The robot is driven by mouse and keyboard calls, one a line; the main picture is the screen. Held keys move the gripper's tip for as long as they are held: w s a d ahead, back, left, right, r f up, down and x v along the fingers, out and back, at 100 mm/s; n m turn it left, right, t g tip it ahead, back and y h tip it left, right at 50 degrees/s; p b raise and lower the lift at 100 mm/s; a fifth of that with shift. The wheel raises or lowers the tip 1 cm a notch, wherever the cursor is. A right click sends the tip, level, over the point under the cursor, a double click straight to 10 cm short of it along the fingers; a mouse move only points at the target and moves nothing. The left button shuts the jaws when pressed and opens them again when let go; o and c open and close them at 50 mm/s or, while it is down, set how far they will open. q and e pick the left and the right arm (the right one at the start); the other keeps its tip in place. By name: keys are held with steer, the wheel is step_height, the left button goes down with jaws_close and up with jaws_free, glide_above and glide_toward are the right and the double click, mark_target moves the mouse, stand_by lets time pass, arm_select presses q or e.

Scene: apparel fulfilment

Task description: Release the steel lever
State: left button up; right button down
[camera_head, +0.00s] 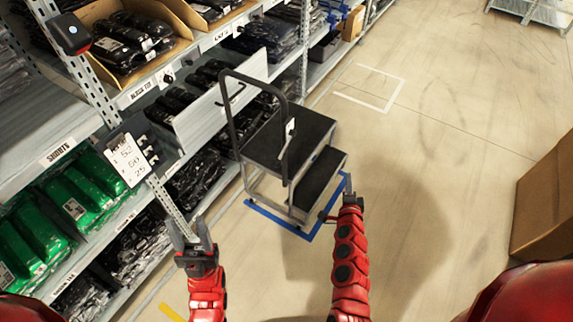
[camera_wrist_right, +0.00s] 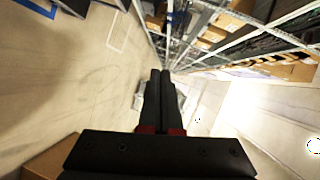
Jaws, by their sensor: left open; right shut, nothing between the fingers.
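A rolling step stool (camera_head: 296,143) with two black treads and a dark handrail stands on the floor in the head view. A thin steel lever (camera_head: 286,143) with a pale tag shows upright against its near side; whether it is latched I cannot tell. My left gripper (camera_head: 192,232) is open and empty, left of the stool and near the shelf. My right gripper (camera_head: 351,187) is at the stool's lower right, apart from the lever. In the right wrist view its two black fingers (camera_wrist_right: 160,75) are shut together with nothing between them. I cannot make out the lever there.
Shelving with green packs (camera_head: 87,196), dark bagged garments and a cardboard box (camera_head: 131,41) runs along the left. Blue floor tape (camera_head: 272,217) borders the stool. A large carton (camera_head: 545,205) stands at the right. The floor between stool and carton is clear.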

mark_target(285, 149)
steer(key=w+a+m+g+y, duration=0.1)
steer(key=a+g+y, duration=0.1)
steer(key=a+y, duration=0.6)
steer(key=a, duration=0.5)
steer(key=shift+w, duration=0.2)
steer(key=shift+f, duration=0.15)
steer(key=w+a+f+p, duration=0.1)
steer(key=w+a, duration=0.5)
steer(key=w, duration=0.1)
steer(key=shift+a, duration=0.15)
steer(key=shift+f, duration=0.1)
